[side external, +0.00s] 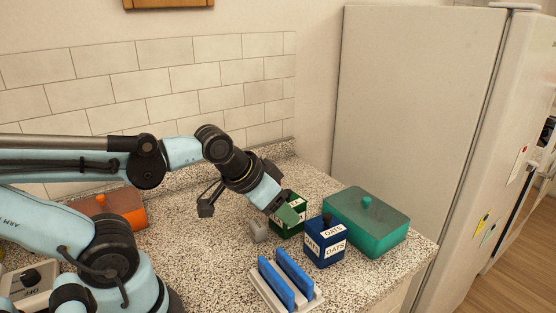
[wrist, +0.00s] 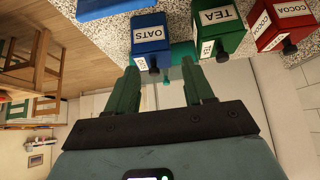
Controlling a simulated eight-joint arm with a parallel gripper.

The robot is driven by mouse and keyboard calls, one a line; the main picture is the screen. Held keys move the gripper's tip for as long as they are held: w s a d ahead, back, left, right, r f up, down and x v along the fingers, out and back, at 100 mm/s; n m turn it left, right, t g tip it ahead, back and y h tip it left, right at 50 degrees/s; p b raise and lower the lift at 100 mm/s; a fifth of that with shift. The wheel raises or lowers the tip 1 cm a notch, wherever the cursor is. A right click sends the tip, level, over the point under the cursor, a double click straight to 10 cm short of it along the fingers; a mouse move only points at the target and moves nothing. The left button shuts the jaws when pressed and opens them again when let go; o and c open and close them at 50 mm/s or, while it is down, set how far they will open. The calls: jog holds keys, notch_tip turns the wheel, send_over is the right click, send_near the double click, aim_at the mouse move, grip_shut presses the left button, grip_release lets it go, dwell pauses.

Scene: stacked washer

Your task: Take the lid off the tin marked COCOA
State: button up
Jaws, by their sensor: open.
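The red tin marked COCOA (wrist: 285,22) is at the upper right of the wrist view, with a dark knob on its lid. I cannot make it out in the side view. The green TEA tin (wrist: 218,28) is beside it, and the blue OATS tin (wrist: 149,38) is beyond that. The OATS tin also shows in the side view (side external: 325,246), in front of the partly hidden green tin (side external: 294,228). My gripper (wrist: 161,68) is open with nothing between its green fingers. It lies nearer the OATS and TEA tins than the COCOA tin, which is off to its right in the wrist view.
A teal lidded box (side external: 375,226) stands right of the tins. A white rack with blue upright slabs (side external: 285,278) is in front. An orange lidded box (side external: 127,211) is at the back left. The tiled wall and fridge (side external: 415,110) bound the speckled counter (side external: 213,262).

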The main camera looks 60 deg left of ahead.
jog(key=w+a+r+g+y, duration=0.1)
jog(key=w+a+r+g, duration=0.3)
jog(key=w+a+r, duration=0.45)
jog(key=w+a+f+g+h, duration=0.1)
jog(key=w+a+g, duration=0.15)
jog(key=a, duration=1.15)
jog(key=shift+g, duration=0.35)
jog(key=f, duration=1.1)
jog(key=shift+s+a+f, duration=0.25)
jog(key=shift+s+a, duration=0.05)
jog(key=shift+s, duration=0.05)
grip_shut()
